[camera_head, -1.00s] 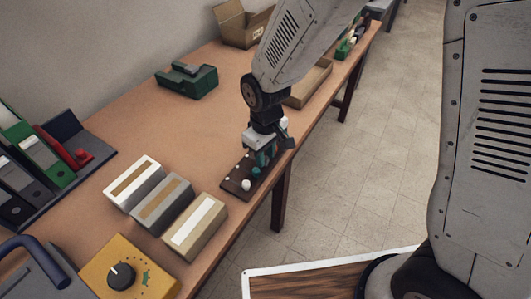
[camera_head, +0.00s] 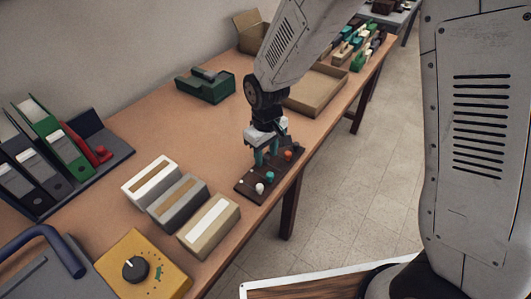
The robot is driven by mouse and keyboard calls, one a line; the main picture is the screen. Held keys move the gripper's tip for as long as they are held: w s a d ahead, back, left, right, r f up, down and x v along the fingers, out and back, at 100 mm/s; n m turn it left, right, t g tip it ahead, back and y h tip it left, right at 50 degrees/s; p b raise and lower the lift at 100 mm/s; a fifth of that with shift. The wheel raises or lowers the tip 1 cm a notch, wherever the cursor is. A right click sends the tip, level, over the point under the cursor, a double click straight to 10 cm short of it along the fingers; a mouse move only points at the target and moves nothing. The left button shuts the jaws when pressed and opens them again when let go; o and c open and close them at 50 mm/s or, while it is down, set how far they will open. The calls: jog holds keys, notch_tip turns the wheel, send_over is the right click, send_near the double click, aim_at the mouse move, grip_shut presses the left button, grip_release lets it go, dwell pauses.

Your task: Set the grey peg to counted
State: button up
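A dark brown peg board (camera_head: 248,186) lies near the table's front edge, below my gripper. A pale whitish-grey peg (camera_head: 260,188) stands near its left end, beside a teal peg (camera_head: 270,175). An orange peg (camera_head: 288,154) stands towards its right end. I cannot tell for certain which peg is the task's grey one. My gripper (camera_head: 267,156) points down over the board with its teal fingers spread apart. The fingers and wrist hide part of the board. I cannot see whether a peg stands between the fingers, or read any "counted" mark.
Three box-like blocks (camera_head: 178,202) lie left of the board. A yellow dial box (camera_head: 158,266) is in front of them. A cardboard tray (camera_head: 318,90) is beyond the board, a green tape dispenser (camera_head: 205,86) behind. Binders (camera_head: 45,150) stand at left. The table between is clear.

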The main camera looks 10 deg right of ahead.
aim_at(266, 157)
jog(key=shift+r, duration=0.1)
notch_tip(266, 157, up, 8)
jog(key=shift+f, duration=0.2)
dwell(0.3)
dwell(0.4)
jog(key=s+d+r+m, duration=0.3)
jog(key=s+d+r, duration=0.5)
jog(key=s, duration=0.4)
jog(key=s+d+r+m+t, duration=0.1)
jog(key=s+d+r+m, duration=0.3)
jog(key=s+d+r, duration=0.4)
jog(key=shift+s+d, duration=1.65)
jog(key=shift+s, duration=0.3)
